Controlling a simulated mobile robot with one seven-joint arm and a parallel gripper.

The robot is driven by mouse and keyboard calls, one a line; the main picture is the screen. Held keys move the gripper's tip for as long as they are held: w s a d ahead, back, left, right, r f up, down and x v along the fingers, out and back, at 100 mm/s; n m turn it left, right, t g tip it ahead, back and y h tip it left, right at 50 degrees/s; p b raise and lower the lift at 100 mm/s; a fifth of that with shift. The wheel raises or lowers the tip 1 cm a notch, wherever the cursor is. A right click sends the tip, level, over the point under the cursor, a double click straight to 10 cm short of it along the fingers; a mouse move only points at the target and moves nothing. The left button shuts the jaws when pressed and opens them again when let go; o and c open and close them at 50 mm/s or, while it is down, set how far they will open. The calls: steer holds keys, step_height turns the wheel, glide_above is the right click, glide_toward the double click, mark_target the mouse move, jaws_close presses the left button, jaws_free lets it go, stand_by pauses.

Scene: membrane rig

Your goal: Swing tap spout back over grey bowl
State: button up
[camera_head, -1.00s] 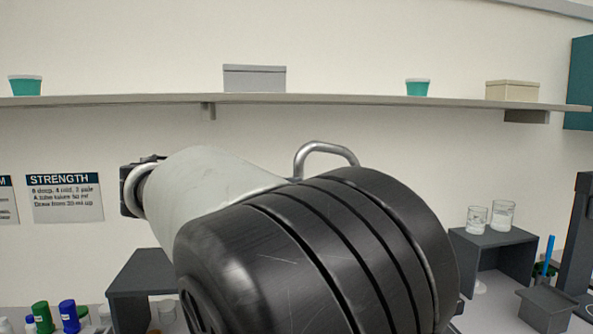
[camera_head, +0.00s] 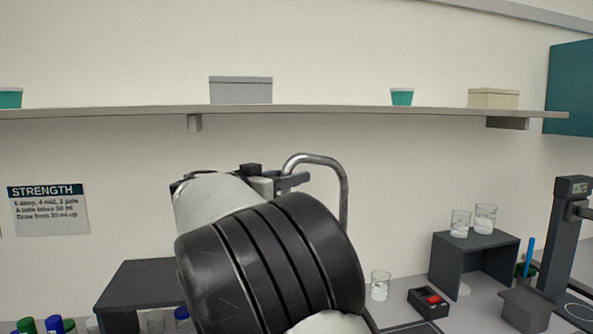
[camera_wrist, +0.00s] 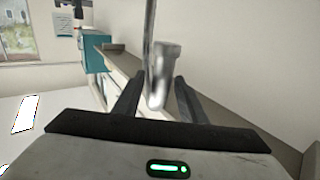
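The tap spout (camera_head: 343,195) is a bent grey metal tube in the head view; its right leg runs down behind my arm and its left end drops by my gripper (camera_head: 300,180). In the wrist view, the spout's metal end (camera_wrist: 160,82) lies between the two dark fingers of my gripper (camera_wrist: 158,85). The fingers stand apart, with narrow gaps seeming to show on both sides of the tube. The grey bowl is not visible in any view. The tap's base is hidden behind my arm.
A wall shelf (camera_head: 350,112) runs above. On the right stand a dark riser (camera_head: 445,262) with beakers, a lone beaker (camera_head: 380,286), a box with a red switch (camera_head: 428,302) and a dark stand (camera_head: 562,240). Another dark riser (camera_head: 140,285) and coloured bottles are at lower left.

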steer(key=shift+x, duration=1.25)
jaws_close()
